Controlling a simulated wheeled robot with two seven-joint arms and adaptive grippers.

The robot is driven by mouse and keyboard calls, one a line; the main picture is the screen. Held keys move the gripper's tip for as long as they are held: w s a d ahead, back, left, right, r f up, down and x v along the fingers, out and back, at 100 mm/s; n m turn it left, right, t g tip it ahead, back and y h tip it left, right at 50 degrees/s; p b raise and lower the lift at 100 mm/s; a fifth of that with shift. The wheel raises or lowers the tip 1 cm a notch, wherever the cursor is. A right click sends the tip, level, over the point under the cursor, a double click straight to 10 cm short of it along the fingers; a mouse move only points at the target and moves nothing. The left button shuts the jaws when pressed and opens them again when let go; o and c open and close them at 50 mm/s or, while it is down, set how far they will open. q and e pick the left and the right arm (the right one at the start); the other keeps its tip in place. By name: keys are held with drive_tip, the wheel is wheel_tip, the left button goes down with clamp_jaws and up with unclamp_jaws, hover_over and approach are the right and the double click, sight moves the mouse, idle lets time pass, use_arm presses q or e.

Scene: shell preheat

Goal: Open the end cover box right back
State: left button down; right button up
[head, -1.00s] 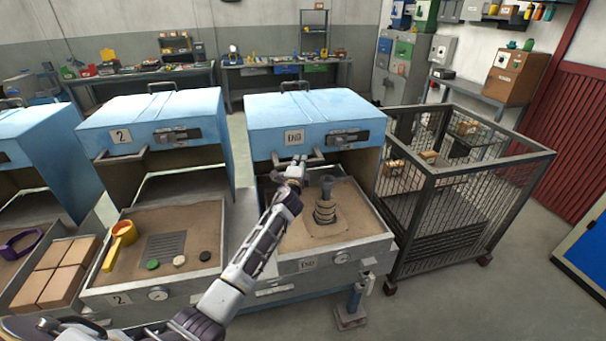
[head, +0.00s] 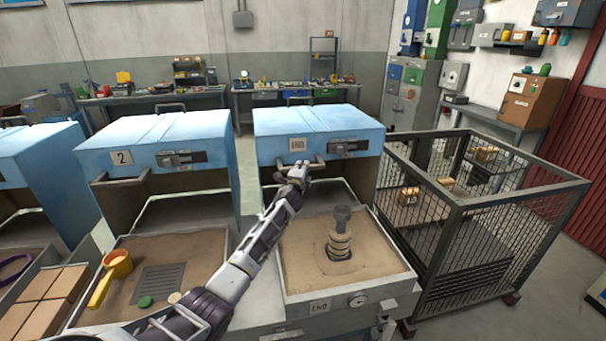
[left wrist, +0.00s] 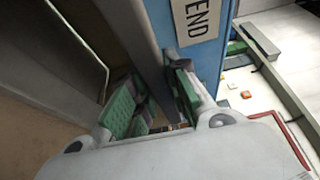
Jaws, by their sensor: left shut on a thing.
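The END box has a blue cover (head: 318,121) with an END label and a dark latch (head: 348,147) on its front. The cover stands raised over the sand-filled tray (head: 300,297), with a dark gap under it. A grey bar handle (head: 314,159) runs along the cover's lower front. My left gripper (head: 299,167) is shut on this handle at its left part. In the left wrist view, the green finger pads (left wrist: 150,105) sit on both sides of the grey bar (left wrist: 148,50), beside the END label (left wrist: 197,20). My right gripper is not in view.
A stacked ring-shaped part with a post (head: 341,235) stands in the END tray's sand. Box 2 (head: 155,140) is at the left, with a yellow ladle (head: 112,272) in its tray. A wire cage (head: 490,240) stands close on the right. Floor is free beyond the cage.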

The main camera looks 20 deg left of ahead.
use_arm(q)
drive_tip(key=shift+w+a, duration=0.2)
drive_tip(key=shift+w, duration=0.2)
drive_tip(key=c, duration=1.6)
unclamp_jaws()
drive_tip(key=shift+o, duration=1.2)
drive_tip(key=shift+s, duration=0.1)
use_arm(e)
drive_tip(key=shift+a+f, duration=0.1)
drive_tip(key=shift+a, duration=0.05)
